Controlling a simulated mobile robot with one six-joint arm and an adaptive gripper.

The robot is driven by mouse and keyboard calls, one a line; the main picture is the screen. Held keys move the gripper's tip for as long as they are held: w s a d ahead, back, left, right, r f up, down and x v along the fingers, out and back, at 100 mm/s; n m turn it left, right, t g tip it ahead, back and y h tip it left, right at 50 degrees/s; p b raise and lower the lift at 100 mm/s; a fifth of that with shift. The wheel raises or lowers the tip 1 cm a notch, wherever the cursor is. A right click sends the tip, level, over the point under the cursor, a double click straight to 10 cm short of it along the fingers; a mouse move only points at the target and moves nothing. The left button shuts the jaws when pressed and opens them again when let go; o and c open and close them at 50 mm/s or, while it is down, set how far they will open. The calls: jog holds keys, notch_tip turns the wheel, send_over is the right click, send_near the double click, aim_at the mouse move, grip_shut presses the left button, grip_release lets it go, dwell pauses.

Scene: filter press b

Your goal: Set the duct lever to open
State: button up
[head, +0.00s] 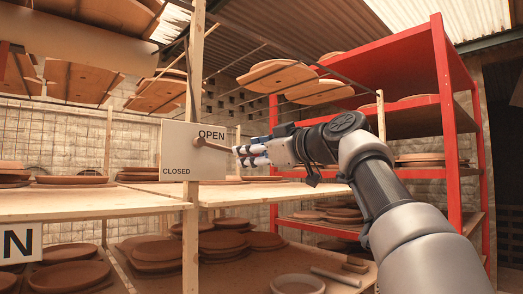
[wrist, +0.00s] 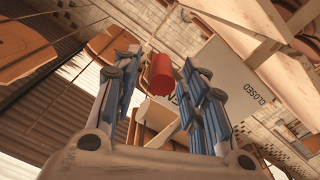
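The duct lever (head: 215,147) is mounted on a white plate (head: 178,165) on a wooden post. The plate reads OPEN at its upper right and CLOSED at its lower left. In the head view the lever points right and slightly down, below the word OPEN, towards my gripper (head: 238,154). My gripper's fingertips are at the lever's outer end. In the wrist view a red cylinder (wrist: 161,74), apparently the lever's grip, lies between my spread fingers with gaps on both sides. Part of the plate (wrist: 232,68) shows behind the right finger.
A wooden shelf (head: 90,202) with clay discs runs under the plate. A red metal rack (head: 447,115) stands behind my arm at right. Boards with discs (head: 278,77) hang on rods above the gripper. A wooden post (head: 192,240) stands close left of the lever.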

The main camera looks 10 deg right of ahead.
jog(key=shift+s+d, duration=0.2)
jog(key=shift+d, duration=0.05)
jog(key=v, duration=1.1)
jog(key=shift+s+r, duration=0.15)
jog(key=shift+s, duration=0.25)
jog(key=shift+a, duration=0.15)
jog(key=s+a+f+m+g+h+b, duration=0.1)
jog(key=s+f+m+g+b, duration=0.15)
jog(key=f, duration=0.85)
jog(key=s+a+f+m+g+h+b, duration=0.1)
jog(key=s+f+m+h+b, duration=0.15)
jog(key=f, duration=0.75)
jog(key=s+a+f+m+g+h+b, duration=0.15)
jog(key=s+f+b, duration=0.25)
jog(key=f, duration=0.7)
jog(key=s+d+f+m+g+h+b, duration=0.1)
jog(key=s+f+b, duration=0.1)
jog(key=s+f, duration=0.5)
jog(key=s+d+f+m+g+h+b, duration=0.2)
jog(key=s+f, duration=0.4)
jog(key=f, duration=1.2)
jog(key=s+d+f+m+g+h+b, duration=0.2)
jog(key=s+f+b, duration=0.2)
jog(key=s+f, duration=0.3)
notch_tip(320, 180, down, 5)
jog(key=shift+s+f, duration=0.2)
jog(key=shift+s, duration=0.15)
jog(key=shift+d, duration=0.15)
